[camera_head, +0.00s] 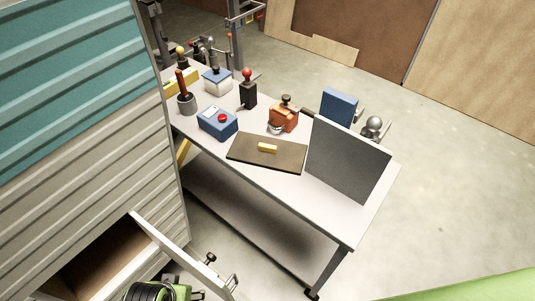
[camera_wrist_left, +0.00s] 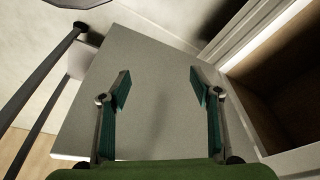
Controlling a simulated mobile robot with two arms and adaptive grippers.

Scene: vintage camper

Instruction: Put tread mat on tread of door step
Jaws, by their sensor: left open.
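A dark brown flat rectangular piece (camera_head: 245,151), which looks like the tread mat, lies on the grey workbench (camera_head: 210,152). My left gripper (camera_wrist_left: 160,90) is open and empty in the left wrist view, in front of a plain grey panel (camera_wrist_left: 150,60). Beside that panel is a pale-framed opening with a brown inside (camera_wrist_left: 285,75). In the head view, part of my green left arm (camera_head: 155,292) shows at the bottom, near a pale open panel (camera_head: 172,246) of the camper. I cannot tell which surface is the door step's tread. My right gripper is not in view.
A grey upright panel (camera_head: 347,160) stands at the bench's right end. A blue box with a red button (camera_head: 217,123), an orange device (camera_head: 284,116) and several tools crowd the back. The camper's ribbed wall (camera_head: 90,150) bounds the left. Concrete floor (camera_head: 450,200) is clear on the right.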

